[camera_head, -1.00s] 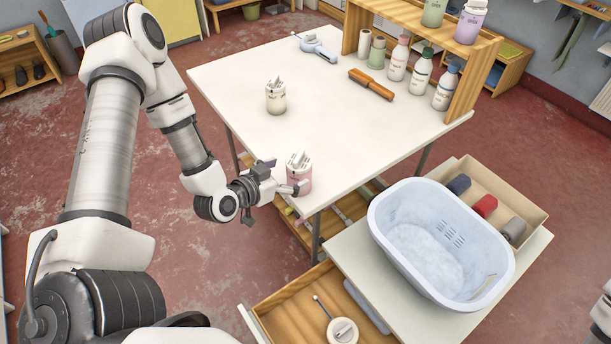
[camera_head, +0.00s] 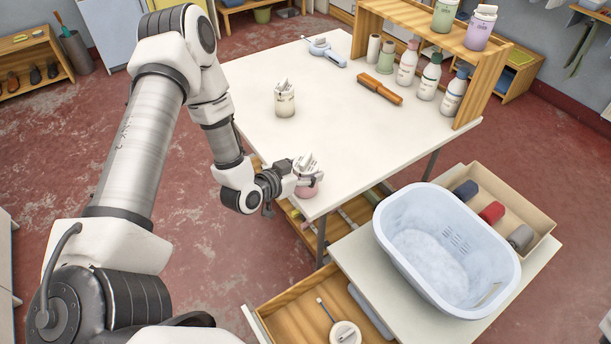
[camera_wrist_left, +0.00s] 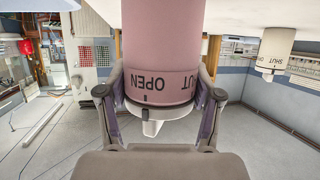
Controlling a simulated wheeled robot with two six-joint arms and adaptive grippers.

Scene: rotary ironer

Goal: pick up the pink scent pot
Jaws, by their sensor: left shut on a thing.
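The pink scent pot (camera_head: 306,188) stands upright at the near corner of the white table (camera_head: 345,140). In the left wrist view the pot (camera_wrist_left: 165,45) shows upside down, with OPEN and SHUT printed on its collar. My left gripper (camera_head: 304,178) reaches it from the left in the head view. Its two fingers (camera_wrist_left: 160,105) are shut on the pot, one on each side of the collar. I cannot tell whether the pot's base touches the table. My right gripper is not in view.
A cream pot (camera_head: 285,100) stands further back on the table. A pale blue basket (camera_head: 445,250) stands at right. The table's middle is clear.

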